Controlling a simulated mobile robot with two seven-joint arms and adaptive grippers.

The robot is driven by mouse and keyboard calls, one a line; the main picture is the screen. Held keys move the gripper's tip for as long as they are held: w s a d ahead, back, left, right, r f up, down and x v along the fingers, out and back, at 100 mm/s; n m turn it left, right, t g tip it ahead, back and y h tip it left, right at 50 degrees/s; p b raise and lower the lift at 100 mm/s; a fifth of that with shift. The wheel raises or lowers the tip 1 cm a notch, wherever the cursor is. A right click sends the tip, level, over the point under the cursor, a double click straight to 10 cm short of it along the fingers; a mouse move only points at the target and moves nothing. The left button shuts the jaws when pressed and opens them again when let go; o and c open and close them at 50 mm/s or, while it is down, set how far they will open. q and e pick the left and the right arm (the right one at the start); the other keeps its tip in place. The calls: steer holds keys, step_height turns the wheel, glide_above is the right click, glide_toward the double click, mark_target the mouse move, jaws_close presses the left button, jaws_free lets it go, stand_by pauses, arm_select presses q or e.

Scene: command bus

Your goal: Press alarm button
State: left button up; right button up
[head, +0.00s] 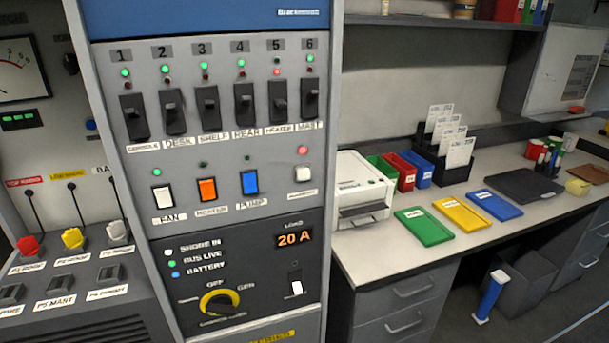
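The panel (135,222) in the centre left bears a row of rocker switches: white FAN (163,197), orange HEATER (207,190) and blue PUMP (250,182). To their right sits a white button (303,174) with a lit red lamp (303,149) above it. The small label (301,192) under this button is too blurred to read, so I cannot tell for sure that it is the alarm button. Neither of my grippers is in view, and nothing covers the white button.
Numbered black levers (207,105) line the panel above. A yellow-ringed rotary knob (219,302) and a white-tipped toggle (296,287) are below. Space before the panel looks clear.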

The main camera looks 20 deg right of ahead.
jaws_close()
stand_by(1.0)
